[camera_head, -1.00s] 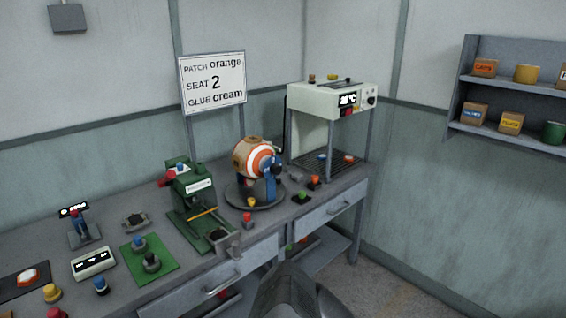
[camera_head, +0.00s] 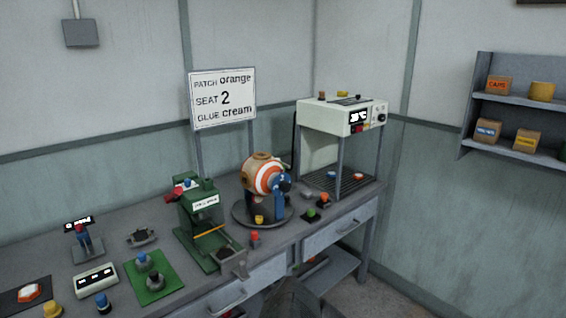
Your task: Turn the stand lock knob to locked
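The ball stand (camera_head: 243,212) is a round dark base on the bench, with a blue upright (camera_head: 279,205). It carries a tan ball (camera_head: 251,172) with an orange and white ringed patch facing right. A small yellow knob (camera_head: 258,219) sits at the front of the base, and a red-topped knob (camera_head: 254,237) stands just in front of it. I cannot tell which knob is the stand lock, nor its setting. A dark grey part of my arm (camera_head: 291,299) shows at the bottom edge, below and apart from the stand. My gripper's fingers are not visible.
A green press (camera_head: 202,214) stands left of the stand. A white machine on posts (camera_head: 340,116) stands to the right. Green and orange knobs (camera_head: 311,213) lie between. A sign (camera_head: 222,98) is behind. Open drawers and a lower shelf (camera_head: 328,279) are below the bench front.

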